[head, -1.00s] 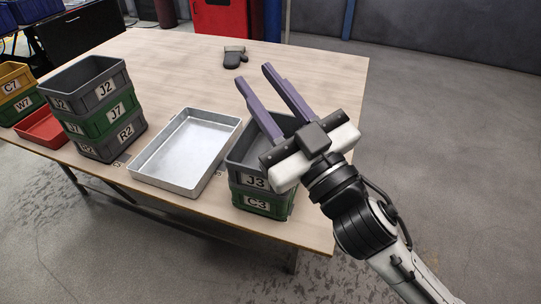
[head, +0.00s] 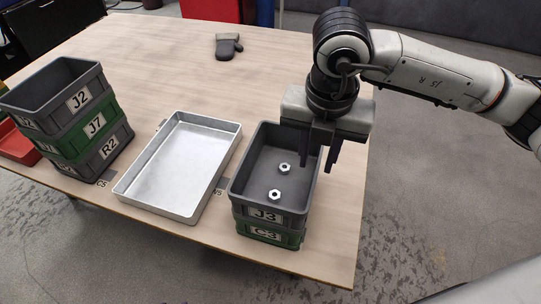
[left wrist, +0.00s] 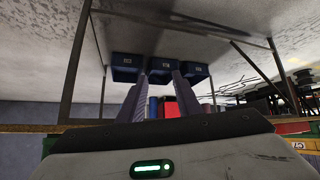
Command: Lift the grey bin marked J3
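The grey bin marked J3 (head: 265,214) is stacked on a green bin marked C3 (head: 265,234) near the table's front right corner in the head view. Two metal nuts (head: 275,194) lie on its floor. My right gripper (head: 317,170) points down at the bin's right side, its two fingers apart near the right rim. I cannot tell whether they touch the rim. My left gripper (left wrist: 161,82) is out of the head view. Its wrist view shows its two fingers apart with nothing held between them.
An empty metal tray (head: 176,205) lies left of the bins. Further left stands a stack with a grey bin marked J2 (head: 78,101) on top. A dark glove (head: 228,46) lies at the back. Blue bins (left wrist: 126,66) show in the left wrist view.

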